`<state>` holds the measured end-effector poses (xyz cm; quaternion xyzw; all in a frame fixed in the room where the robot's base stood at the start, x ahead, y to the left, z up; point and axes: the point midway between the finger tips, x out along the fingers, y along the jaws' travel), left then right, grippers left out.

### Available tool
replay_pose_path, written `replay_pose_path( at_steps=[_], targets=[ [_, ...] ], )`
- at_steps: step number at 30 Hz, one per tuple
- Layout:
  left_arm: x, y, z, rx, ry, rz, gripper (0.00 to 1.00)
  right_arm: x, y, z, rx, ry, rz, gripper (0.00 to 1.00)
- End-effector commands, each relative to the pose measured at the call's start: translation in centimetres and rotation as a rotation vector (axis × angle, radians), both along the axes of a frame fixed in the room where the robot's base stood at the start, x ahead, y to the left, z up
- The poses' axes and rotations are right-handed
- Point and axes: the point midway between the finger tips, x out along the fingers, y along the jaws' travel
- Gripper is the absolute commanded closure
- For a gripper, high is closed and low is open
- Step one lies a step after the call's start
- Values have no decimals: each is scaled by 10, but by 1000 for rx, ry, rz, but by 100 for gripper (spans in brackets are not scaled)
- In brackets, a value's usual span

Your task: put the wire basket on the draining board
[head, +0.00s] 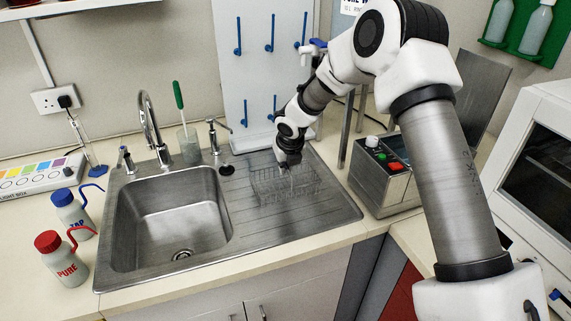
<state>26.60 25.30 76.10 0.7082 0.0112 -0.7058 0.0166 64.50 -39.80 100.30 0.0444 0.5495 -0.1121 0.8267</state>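The wire basket (302,189) is a thin grey wire frame at the draining board (262,225), to the right of the sink bowl. It looks upright and level, over the ribbed steel. I cannot tell whether its base touches the board. My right gripper (289,166) reaches down from above at the basket's back rim. Its fingers are small and dark here, so I cannot tell whether they are closed on the wire. My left gripper is not in view.
The sink bowl (180,217) and tap (151,125) are on the left. A white peg board (262,65) stands behind the draining board. A steel box with coloured buttons (383,175) stands close on the right. Two wash bottles (62,262) stand left of the sink.

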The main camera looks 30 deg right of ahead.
Motion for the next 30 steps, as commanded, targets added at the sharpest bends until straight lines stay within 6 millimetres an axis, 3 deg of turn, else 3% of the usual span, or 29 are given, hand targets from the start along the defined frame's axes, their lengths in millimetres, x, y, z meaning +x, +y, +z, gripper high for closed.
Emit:
replay_pose_path(
  at_steps=[6, 8, 9, 19, 23, 30],
  targets=[
    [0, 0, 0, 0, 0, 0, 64, 0, 0, -5, 1, -2, 0, 100],
    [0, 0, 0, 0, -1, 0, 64, 0, 0, -6, 1, -1, 0, 74],
    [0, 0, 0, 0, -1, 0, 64, 0, 0, -6, 1, -1, 0, 69],
    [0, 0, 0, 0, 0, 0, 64, -1, 1, -2, 1, -2, 0, 69],
    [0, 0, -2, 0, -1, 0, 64, -7, 3, 15, 1, -5, 0, 69],
    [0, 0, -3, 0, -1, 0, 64, -30, 12, 72, 1, -5, 0, 69]
  ],
)
